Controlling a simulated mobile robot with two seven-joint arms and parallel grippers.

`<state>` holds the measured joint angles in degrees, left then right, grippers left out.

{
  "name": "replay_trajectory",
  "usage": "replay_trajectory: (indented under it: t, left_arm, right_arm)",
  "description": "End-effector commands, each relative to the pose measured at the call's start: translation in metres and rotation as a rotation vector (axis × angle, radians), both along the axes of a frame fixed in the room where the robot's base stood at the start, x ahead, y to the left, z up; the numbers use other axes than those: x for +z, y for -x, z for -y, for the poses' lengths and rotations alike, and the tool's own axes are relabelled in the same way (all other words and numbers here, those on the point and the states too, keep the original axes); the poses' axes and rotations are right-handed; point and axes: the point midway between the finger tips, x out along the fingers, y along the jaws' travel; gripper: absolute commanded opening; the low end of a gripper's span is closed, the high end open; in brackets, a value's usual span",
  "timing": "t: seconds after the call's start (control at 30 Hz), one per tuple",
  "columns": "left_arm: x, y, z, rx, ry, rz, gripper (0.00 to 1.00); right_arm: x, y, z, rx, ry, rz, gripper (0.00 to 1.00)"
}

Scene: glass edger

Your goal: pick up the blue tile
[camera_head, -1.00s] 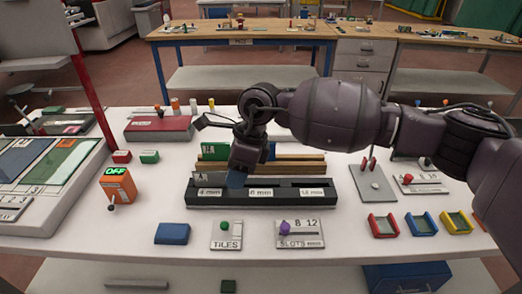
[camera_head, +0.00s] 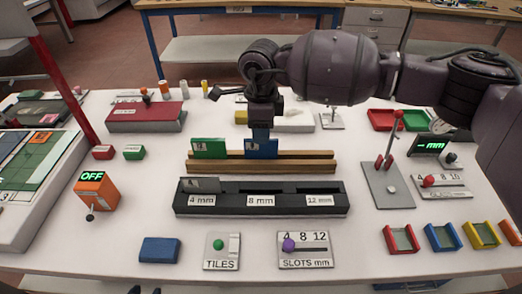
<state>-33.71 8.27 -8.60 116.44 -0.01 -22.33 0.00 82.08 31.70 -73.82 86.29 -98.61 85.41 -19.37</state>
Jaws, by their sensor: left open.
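The blue tile (camera_head: 261,149) stands upright in the light wooden rack (camera_head: 315,158), beside a green tile (camera_head: 209,149) on its left. My right gripper (camera_head: 261,128), whose arm comes in from the right, points down right at the top of the blue tile. Its fingertips overlap the tile's upper edge in this view. I cannot tell whether the jaws are closed on the tile or still apart. The blue tile still sits in the rack. My left gripper is not in view.
A black slotted block (camera_head: 262,204) marked 4, 8 and 12 mm stands in front of the rack, with a grey tile (camera_head: 200,186) in its left slot. A lever plate (camera_head: 388,185) and coloured trays (camera_head: 441,237) are on the right. An orange box (camera_head: 96,191) is on the left.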

Motion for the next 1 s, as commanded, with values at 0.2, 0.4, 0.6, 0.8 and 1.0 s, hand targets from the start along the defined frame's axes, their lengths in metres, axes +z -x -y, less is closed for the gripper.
replay_trajectory:
  t: [0.2,0.4,0.6,0.8,1.0]
  left_arm:
    - [0.003,-0.005,0.001,-0.004,0.0,0.011,0.43]
    - [0.0,-0.005,0.001,-0.003,0.0,0.008,0.43]
    - [-0.002,-0.005,0.001,-0.005,0.0,0.005,0.43]
    - [-0.001,-0.006,0.001,-0.006,-0.002,0.008,0.43]
    - [0.0,-0.006,0.001,-0.006,-0.002,0.008,0.43]
  right_arm:
    - [-0.015,-0.001,0.0,0.001,-0.002,0.0,0.38]
    - [-0.038,-0.004,0.001,0.0,0.001,-0.003,0.38]
    - [-0.062,-0.005,0.0,0.0,-0.001,-0.001,0.38]
    - [-0.063,-0.006,0.0,0.001,-0.001,0.001,0.38]
    - [-0.063,-0.006,0.0,0.001,-0.001,0.001,0.15]
